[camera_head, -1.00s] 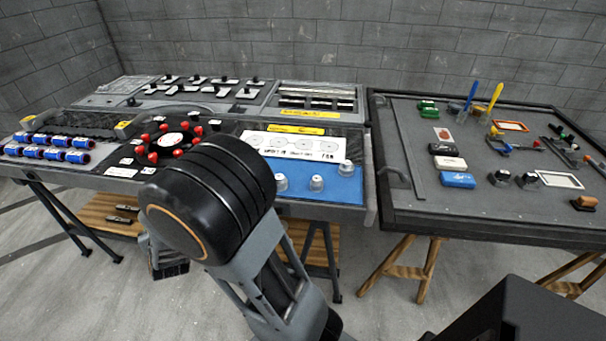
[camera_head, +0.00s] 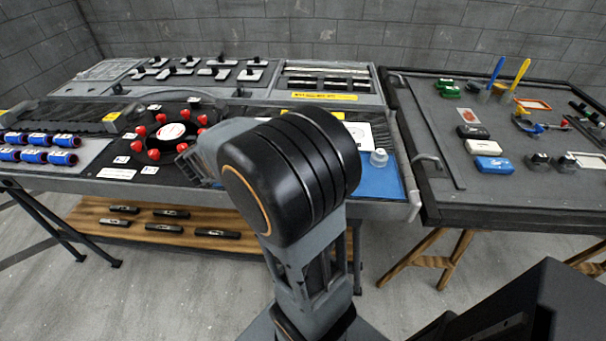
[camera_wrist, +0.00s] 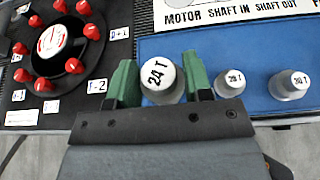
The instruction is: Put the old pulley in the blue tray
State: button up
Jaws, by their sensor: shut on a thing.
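My gripper (camera_wrist: 160,84), with green fingertips, is shut on a round, white-topped pulley (camera_wrist: 160,76) marked "24 T" in the wrist view. The pulley is over the left part of a blue tray-like surface (camera_wrist: 240,55). Whether it touches the surface cannot be told. Two smaller-looking white-topped pulleys, one (camera_wrist: 229,83) and another (camera_wrist: 289,84), stand to its right on the blue. In the head view the blue surface (camera_head: 385,182) shows right of my arm with one pulley (camera_head: 379,158). No label reads "old".
A dial ringed by red knobs (camera_wrist: 62,43) is left of my gripper. A white printed card (camera_wrist: 230,12) lies behind the pulleys. Blue cylinders (camera_head: 38,148) lie at far left. A second, grey table (camera_head: 465,200) with tools stands at right, across a narrow gap.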

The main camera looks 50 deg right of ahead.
jog(key=s+d+r+m+g+h+b, duration=0.1)
jog(key=s+d+m+g+b, duration=0.2)
jog(key=s+d+m+g, duration=0.6)
jog(key=s+d+m+g+b, duration=0.35)
jog(key=s+d+g, duration=0.2)
jog(key=s, duration=0.65)
jog(key=w+d+f, duration=0.1)
jog(key=d+f, duration=0.1)
jog(key=d, duration=0.2)
jog(key=w+d+f, duration=0.1)
jog(key=d+f, duration=0.2)
jog(key=w+d+f, duration=0.1)
jog(key=d+f, duration=0.1)
jog(key=d, duration=0.2)
jog(key=shift+w+d+f, duration=0.2)
jog(key=shift+d+f, duration=0.1)
jog(key=shift+d, duration=0.05)
jog(key=shift+w+d+f, duration=0.2)
jog(key=shift+d+f, duration=0.3)
jog(key=shift+f, duration=0.1)
jog(key=shift+w+d+f, duration=0.1)
jog(key=shift+d+f, duration=0.05)
jog(key=shift+f, duration=0.75)
jog(key=shift+d+f, duration=0.1)
jog(key=shift+f, duration=0.8)
jog(key=shift+f+b, duration=0.25)
jog(key=shift+b, duration=0.15)
jog(key=o, duration=1)
jog(key=shift+c, duration=0.2)
